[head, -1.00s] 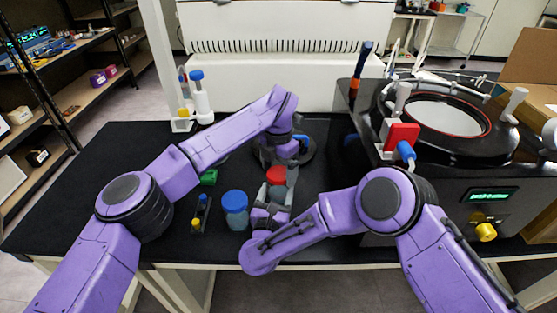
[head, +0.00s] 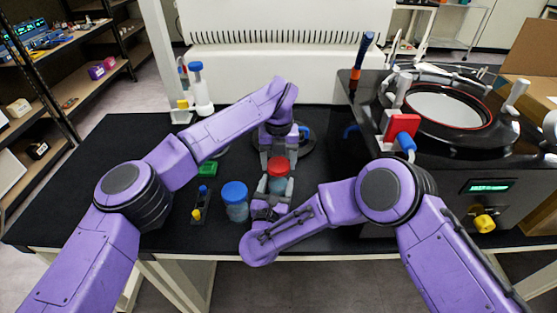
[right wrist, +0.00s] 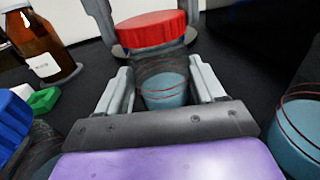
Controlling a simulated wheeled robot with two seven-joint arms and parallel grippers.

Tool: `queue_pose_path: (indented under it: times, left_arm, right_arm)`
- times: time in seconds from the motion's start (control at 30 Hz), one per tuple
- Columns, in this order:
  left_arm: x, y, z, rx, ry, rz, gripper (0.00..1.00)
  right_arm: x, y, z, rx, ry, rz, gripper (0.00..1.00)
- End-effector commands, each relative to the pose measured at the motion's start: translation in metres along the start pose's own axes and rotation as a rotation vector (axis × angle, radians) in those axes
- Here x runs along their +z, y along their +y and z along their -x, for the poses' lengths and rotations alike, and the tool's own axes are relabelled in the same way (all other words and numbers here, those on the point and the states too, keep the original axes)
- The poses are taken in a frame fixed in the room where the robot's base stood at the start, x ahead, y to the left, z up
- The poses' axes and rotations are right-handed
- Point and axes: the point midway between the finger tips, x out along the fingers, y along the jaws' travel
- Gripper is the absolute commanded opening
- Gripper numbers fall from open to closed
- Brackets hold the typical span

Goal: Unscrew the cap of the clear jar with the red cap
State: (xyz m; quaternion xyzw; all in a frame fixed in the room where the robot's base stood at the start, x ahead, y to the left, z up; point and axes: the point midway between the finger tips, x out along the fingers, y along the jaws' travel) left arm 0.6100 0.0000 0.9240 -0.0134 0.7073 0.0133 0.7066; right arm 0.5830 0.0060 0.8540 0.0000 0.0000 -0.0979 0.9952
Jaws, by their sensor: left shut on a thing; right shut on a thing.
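The clear jar (head: 277,184) with the red cap (head: 278,166) stands on the black table top in the head view, with blue-grey contents. In the right wrist view the jar (right wrist: 162,82) looks upright, its red cap (right wrist: 150,29) on top. My right gripper (head: 276,189) comes from the front and is shut on the jar's body, one finger on each side. My left gripper (head: 279,155) comes from behind and is shut on the red cap; its fingers (right wrist: 150,22) flank the cap in the right wrist view. The exact finger contact is partly hidden.
A blue-capped jar (head: 235,201) stands close on the left, near a small rack (head: 201,206) and a green object (head: 208,171). The right wrist view shows a brown bottle (right wrist: 38,48) and another jar (right wrist: 300,125) at right. The freeze dryer (head: 440,150) stands right.

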Motion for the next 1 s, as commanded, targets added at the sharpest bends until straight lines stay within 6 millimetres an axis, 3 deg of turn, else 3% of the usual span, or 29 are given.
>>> queue_pose_path:
  times: [0.57, 1.0]
  left_arm:
    - [0.0, 0.0, 0.001, 0.0, 0.0, -0.001, 0.32]
    - [0.0, 0.0, 0.015, 0.0, -0.001, -0.002, 0.32]
  right_arm:
    - [0.0, 0.0, 0.0, 0.0, 0.0, 0.0, 0.0]
    - [0.0, 0.0, 0.0, 0.0, 0.0, 0.0, 0.0]
